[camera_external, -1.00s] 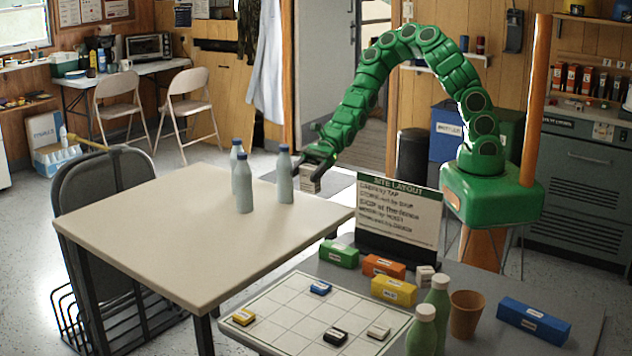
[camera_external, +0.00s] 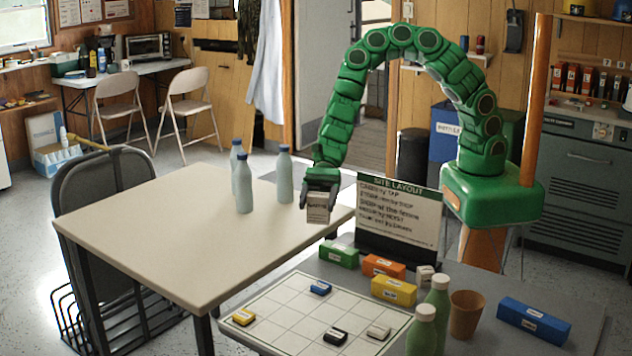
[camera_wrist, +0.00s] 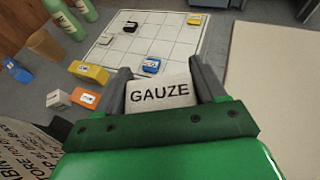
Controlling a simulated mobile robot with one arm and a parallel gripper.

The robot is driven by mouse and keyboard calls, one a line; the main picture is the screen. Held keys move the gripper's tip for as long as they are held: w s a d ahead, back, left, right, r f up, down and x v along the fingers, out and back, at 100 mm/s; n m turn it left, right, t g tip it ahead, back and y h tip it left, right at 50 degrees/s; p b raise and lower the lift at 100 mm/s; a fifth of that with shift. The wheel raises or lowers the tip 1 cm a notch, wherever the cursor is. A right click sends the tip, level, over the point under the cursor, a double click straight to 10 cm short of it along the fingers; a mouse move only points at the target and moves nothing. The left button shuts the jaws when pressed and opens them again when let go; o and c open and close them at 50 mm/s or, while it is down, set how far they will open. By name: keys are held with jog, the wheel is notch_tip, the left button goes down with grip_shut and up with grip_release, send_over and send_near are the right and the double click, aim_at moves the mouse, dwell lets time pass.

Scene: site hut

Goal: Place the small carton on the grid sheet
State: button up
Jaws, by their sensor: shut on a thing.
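My gripper (camera_external: 319,197) is shut on a small white carton (camera_external: 318,214) and holds it in the air near the right edge of the cream table. In the wrist view the carton (camera_wrist: 160,94) shows the word GAUZE between the two fingers. The white grid sheet (camera_external: 285,318) lies on the grey table, below and nearer the camera than my gripper. It also shows in the wrist view (camera_wrist: 172,38), beyond the carton. On the sheet are a blue block (camera_external: 320,288), a yellow block (camera_external: 244,317), a black block (camera_external: 335,336) and a white block (camera_external: 378,332).
A site layout sign (camera_external: 399,212) stands at the grey table's far edge, right of my gripper. Green, orange and yellow boxes (camera_external: 394,290) line the sheet's far side. Two green bottles (camera_external: 421,330) stand at its right. Three bottles (camera_external: 284,175) stand on the cream table (camera_external: 180,230).

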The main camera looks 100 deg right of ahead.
jog(key=s+a+r+n+g, duration=0.15)
jog(key=s+a, duration=0.25)
jog(key=a, duration=0.6)
jog(key=s+a+r+n+g, duration=0.1)
jog(key=s+a+n+g, duration=0.25)
jog(key=a, duration=0.65)
jog(key=shift+m+y, duration=0.4)
jog(key=shift+m, duration=0.1)
jog(key=shift+w+a+f, duration=1.5)
jog(key=shift+w+f, duration=0.2)
jog(key=shift+f, duration=0.45)
jog(key=shift+w+a+f, duration=1.45)
jog(key=shift+w+f, duration=0.25)
jog(key=shift+f, duration=0.5)
jog(key=shift+w+a+f, duration=1.5)
jog(key=shift+w+f, duration=0.2)
jog(key=shift+f, duration=0.45)
jog(key=o, duration=1)
